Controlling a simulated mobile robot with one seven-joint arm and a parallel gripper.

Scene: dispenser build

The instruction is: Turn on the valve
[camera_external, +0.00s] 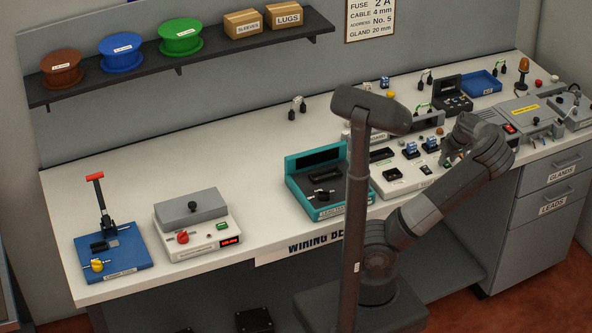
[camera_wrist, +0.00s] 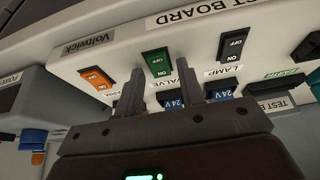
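The white test board (camera_wrist: 110,45) fills the upper part of the wrist view. A green rocker switch (camera_wrist: 158,62) sits in its middle, with OFF and ON markings. A partly covered label reading VALVE (camera_wrist: 179,83) is beside it. I cannot tell which side of the rocker is pressed. My gripper (camera_wrist: 160,76) has its two fingers apart with nothing between them, one tip on either side of the green switch's lower part. I cannot tell if they touch the board. In the external view my arm reaches over the bench's right part and its fingers are mostly hidden.
An orange switch (camera_wrist: 97,78) lies left of the green one and a black LAMP switch (camera_wrist: 232,44) to its right. Blue 24V blocks (camera_wrist: 170,100) are close to the fingers. A teal tester (camera_external: 303,188) stands left of my arm.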

